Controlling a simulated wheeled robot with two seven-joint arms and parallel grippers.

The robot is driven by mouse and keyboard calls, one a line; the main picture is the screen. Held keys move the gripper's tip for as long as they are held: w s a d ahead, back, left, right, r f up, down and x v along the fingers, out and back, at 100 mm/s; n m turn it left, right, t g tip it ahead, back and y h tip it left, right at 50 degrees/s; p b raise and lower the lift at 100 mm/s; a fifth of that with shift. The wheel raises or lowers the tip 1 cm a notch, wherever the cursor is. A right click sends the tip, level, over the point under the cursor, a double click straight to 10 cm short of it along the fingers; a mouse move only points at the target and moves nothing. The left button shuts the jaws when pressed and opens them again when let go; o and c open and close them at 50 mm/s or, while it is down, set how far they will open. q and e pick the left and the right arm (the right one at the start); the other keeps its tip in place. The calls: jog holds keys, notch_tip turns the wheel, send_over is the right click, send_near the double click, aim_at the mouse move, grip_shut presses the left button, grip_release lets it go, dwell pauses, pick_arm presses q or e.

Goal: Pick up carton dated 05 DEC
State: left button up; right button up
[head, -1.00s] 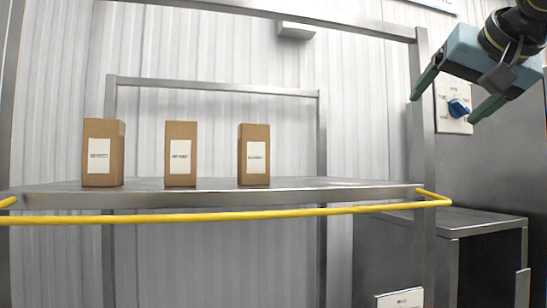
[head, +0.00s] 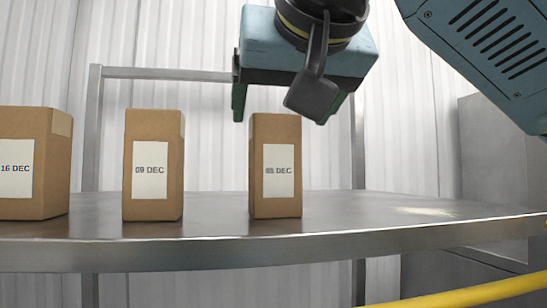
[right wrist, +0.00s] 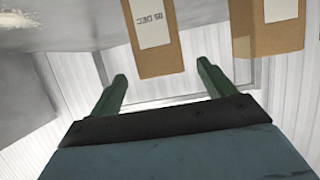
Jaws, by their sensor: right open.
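The carton dated 05 DEC (head: 276,205) is a tall brown box with a white label, upright on the steel shelf, rightmost of three. It also shows in the right wrist view (right wrist: 153,60), where its label appears upside down. My right gripper (head: 281,120) is open and empty, with green fingers spread wide. In the head view it appears just above the top of this carton. In the right wrist view the gripper (right wrist: 162,75) has the carton lined up between its fingers but beyond the tips, with no contact visible. My left gripper is not in view.
The 09 DEC carton (head: 152,210) stands left of it with a gap; it partly shows in the right wrist view (right wrist: 262,46). The 16 DEC carton (head: 25,209) is farther left. The shelf (head: 390,210) is clear to the right. A yellow rail (head: 470,295) runs in front.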

aim_at(280, 117)
jog(key=shift+x, duration=0.9)
jog(key=shift+w, duration=0.4)
jog(key=shift+w+a+f+p, duration=0.1)
jog(key=shift+w+p, duration=0.3)
jog(key=shift+p, duration=0.1)
jog(key=p+x, duration=0.2)
jog(key=x, duration=0.2)
jog(key=shift+r, duration=0.2)
jog(key=shift+w+a+f, duration=0.1)
jog(key=shift+w+f, duration=0.05)
jog(key=shift+w, duration=0.15)
jog(key=shift+w+f, duration=0.1)
jog(key=c, duration=1.2)
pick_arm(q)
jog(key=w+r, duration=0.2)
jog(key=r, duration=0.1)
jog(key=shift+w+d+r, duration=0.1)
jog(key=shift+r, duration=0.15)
pick_arm(e)
jog(key=shift+c, duration=0.4)
